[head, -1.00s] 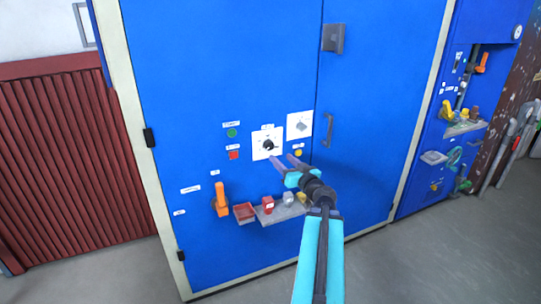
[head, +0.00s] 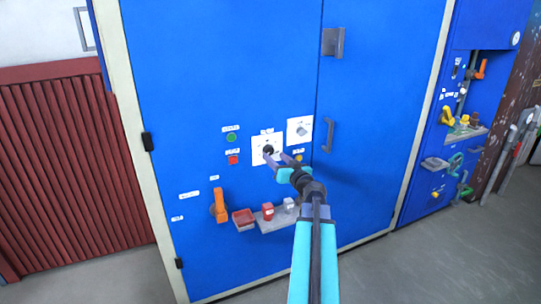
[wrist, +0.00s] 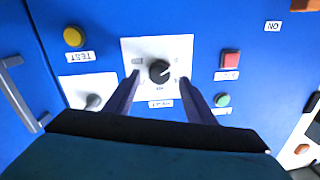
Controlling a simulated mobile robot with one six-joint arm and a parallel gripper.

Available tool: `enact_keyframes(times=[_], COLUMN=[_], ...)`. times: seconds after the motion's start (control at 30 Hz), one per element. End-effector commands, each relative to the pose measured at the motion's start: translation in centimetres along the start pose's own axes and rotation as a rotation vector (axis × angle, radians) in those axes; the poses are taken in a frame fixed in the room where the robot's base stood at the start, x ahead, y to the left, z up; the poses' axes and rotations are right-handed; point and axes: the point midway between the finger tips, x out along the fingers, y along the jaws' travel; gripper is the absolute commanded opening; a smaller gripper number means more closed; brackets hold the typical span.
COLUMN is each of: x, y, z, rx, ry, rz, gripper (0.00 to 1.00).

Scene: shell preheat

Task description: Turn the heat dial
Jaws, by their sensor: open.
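The heat dial is a round black knob (head: 268,149) with a pointer mark, on a white square plate (head: 258,158) on the blue cabinet door. In the wrist view the knob (wrist: 160,71) sits near the middle of its plate (wrist: 182,48), with a small label below it. My gripper (head: 279,157) is open in front of the plate. In the wrist view my gripper (wrist: 160,79) has one finger on each side of the knob, with gaps showing on both sides. Whether the fingertips reach the knob's depth, I cannot tell.
A second white plate with a grey knob (head: 301,129) is beside the dial. A yellow button (wrist: 73,37), red button (head: 233,160) and green button (head: 232,137) are close by. Below are an orange lever (head: 220,205) and a shelf (head: 275,224) with small items.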

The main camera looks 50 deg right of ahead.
Motion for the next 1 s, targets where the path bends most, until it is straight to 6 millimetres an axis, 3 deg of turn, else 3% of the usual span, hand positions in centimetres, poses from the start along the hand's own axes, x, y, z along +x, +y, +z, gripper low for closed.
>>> enact_keyframes(times=[0.4,0.83,1.0], x=[3.5,3.8,3.8], y=[0.0,0.0,0.0], z=[0.0,0.1,0.1], rx=[0.000,0.000,0.000], ry=[-0.001,-0.001,-0.001], rz=[0.000,0.000,0.000], gripper=[0.50,0.50,0.21])
